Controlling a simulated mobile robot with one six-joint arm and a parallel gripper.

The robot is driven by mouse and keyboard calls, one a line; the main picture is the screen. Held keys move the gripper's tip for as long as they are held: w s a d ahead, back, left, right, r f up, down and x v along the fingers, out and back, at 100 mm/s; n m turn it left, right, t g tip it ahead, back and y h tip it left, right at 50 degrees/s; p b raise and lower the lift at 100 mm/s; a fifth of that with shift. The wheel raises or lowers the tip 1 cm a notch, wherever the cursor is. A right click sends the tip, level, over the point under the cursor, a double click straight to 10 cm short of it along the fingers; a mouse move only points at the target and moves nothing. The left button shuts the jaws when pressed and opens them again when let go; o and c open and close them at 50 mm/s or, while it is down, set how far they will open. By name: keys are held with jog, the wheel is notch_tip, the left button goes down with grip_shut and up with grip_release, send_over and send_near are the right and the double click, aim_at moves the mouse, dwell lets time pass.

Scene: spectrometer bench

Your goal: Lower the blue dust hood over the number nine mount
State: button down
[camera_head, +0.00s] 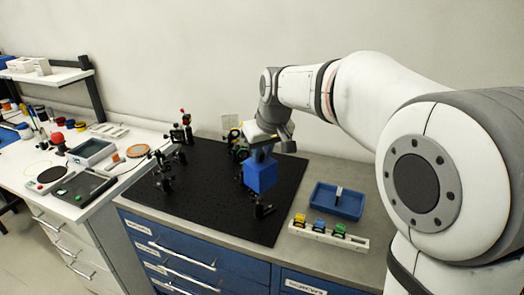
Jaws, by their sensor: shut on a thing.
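The blue dust hood (261,177) is a box-like blue block held above the black breadboard (215,203). My gripper (262,148) is shut on the top of the hood. Several small black optical mounts stand on the board. One mount (262,209) is just below and in front of the hood, close to the board's front right. Another mount (239,148) is partly hidden behind the gripper. No mount's number can be read from here, so I cannot tell which is number nine. Whether the hood touches anything beneath it is unclear.
To the right of the board are a blue tray (349,207) and a white rack (330,236) with yellow, blue and green pieces. Several mounts stand at the board's left and back. A white bench (120,178) with tools and trays is at the left. The board's front middle is clear.

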aim_at(263, 164)
jog(key=shift+f+b, duration=0.5)
jog(key=shift+f, duration=0.15)
dwell(0.8)
jog(key=shift+f+b, duration=1.4)
jog(key=shift+f, duration=0.45)
jog(key=shift+f, duration=0.15)
jog(key=c, duration=1.3)
grip_release()
jog(key=v, duration=0.8)
jog(key=shift+b, duration=0.35)
